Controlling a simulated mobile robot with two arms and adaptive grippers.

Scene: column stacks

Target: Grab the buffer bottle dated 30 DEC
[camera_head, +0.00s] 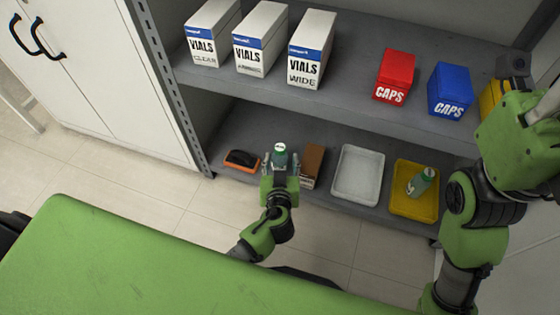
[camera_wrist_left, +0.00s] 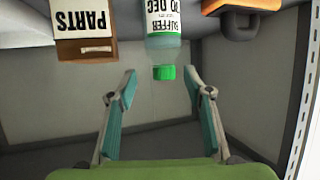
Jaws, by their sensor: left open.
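A bottle with a green cap (camera_head: 280,149) stands on the lower shelf, partly hidden behind my left gripper (camera_head: 280,165). In the left wrist view, which is upside down, this bottle (camera_wrist_left: 163,22) has a white label reading BUFFER and a date ending in 0 DEC. The date's first figure is unclear. My left gripper (camera_wrist_left: 161,74) is open, with its fingertips on either side of the cap and apart from it. A second green-capped bottle (camera_head: 421,182) lies tilted in a yellow tray (camera_head: 412,211); its label is not readable. My right arm shows at right, without its fingertips.
A brown PARTS box (camera_head: 312,165) stands just right of the bottle, an orange and black item (camera_head: 241,160) to its left. A white tray (camera_head: 358,175) lies farther right. VIALS boxes (camera_head: 260,38) and CAPS boxes (camera_head: 394,76) stand on the shelf above.

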